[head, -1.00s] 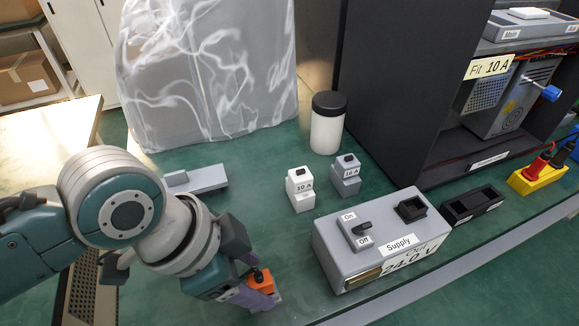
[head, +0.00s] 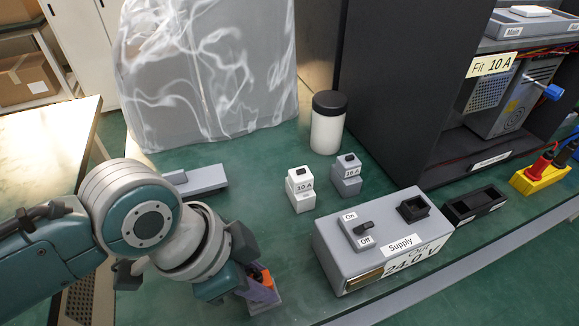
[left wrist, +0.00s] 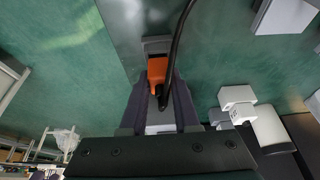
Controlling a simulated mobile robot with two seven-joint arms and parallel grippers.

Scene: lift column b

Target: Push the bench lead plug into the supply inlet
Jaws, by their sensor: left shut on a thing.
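The bench lead plug is orange (head: 266,278) and sits between the fingers of my left gripper (head: 258,286), low in the head view, left of the supply. In the left wrist view the orange plug (left wrist: 157,72) shows between the two fingers, with a black cable running up from it. A grey piece (left wrist: 157,44) lies just beyond it; I cannot tell if they touch. The grey supply box (head: 340,250) has a black square inlet (head: 412,208) on top and a switch (head: 363,228) between On and Off labels. The plug is apart from the inlet. My right gripper is not in view.
A white 10 A block (head: 301,190) and a grey 16 A block (head: 347,175) stand behind the supply. A black tray (head: 475,205) lies right of it. A white jar (head: 328,125), a grey block (head: 205,180) and a dark cabinet (head: 395,100) stand further back.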

